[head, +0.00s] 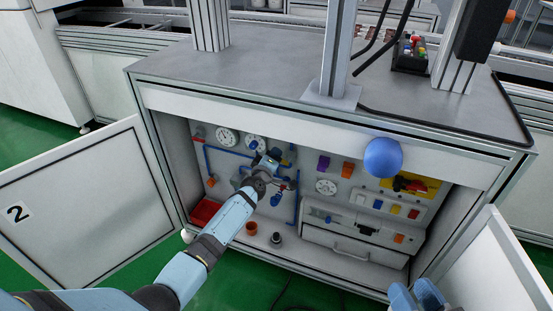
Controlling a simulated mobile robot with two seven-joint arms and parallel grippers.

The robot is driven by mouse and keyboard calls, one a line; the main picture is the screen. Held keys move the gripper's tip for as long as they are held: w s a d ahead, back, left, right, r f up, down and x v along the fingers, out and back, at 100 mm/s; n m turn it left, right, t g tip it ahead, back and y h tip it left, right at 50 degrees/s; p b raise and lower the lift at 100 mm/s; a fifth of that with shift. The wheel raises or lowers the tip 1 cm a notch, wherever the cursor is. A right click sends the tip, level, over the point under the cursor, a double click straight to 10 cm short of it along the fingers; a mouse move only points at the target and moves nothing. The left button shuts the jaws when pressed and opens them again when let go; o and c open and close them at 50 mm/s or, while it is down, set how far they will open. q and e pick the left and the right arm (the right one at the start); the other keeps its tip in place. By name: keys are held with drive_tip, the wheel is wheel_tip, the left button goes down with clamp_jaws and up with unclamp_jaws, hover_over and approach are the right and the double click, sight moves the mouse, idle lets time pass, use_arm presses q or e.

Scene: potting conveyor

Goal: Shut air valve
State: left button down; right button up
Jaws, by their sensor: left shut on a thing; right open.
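My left gripper (270,160) reaches into the open cabinet and is shut at the blue air pipework on the back panel. It is shut on the air valve, whose handle is mostly hidden behind the fingers and wrist, so its angle cannot be told. A blue pipe (230,153) runs to the left of the gripper. A blue fitting (277,198) hangs just below and right of it. My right gripper (428,292) is open and empty at the bottom right, outside the cabinet.
Gauges (228,136) and a red and yellow switch (408,184) sit on the panel. A red bin (205,212), small cups and a drawer (340,244) are below. Open doors (85,205) flank the cabinet. A blue ball (383,157) is at its top edge.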

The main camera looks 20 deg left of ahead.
use_arm(q)
drive_tip(key=shift+a+f+n+b, duration=0.15)
drive_tip(key=shift+f+n+b, duration=0.4)
drive_tip(key=shift+n, duration=0.35)
drive_tip(key=f+n+b, duration=0.1)
drive_tip(key=n, duration=0.1)
drive_tip(key=shift+n+b, duration=0.3)
drive_tip(key=shift+n, duration=0.1)
use_arm(e)
drive_tip(key=shift+w+d+f+n, duration=0.25)
drive_tip(key=shift+w+f+n, duration=0.25)
drive_tip(key=shift+f+n, duration=0.3)
drive_tip(key=shift+w+r, duration=0.1)
use_arm(q)
drive_tip(key=c, duration=1.1)
unclamp_jaws()
drive_tip(key=shift+s, duration=0.1)
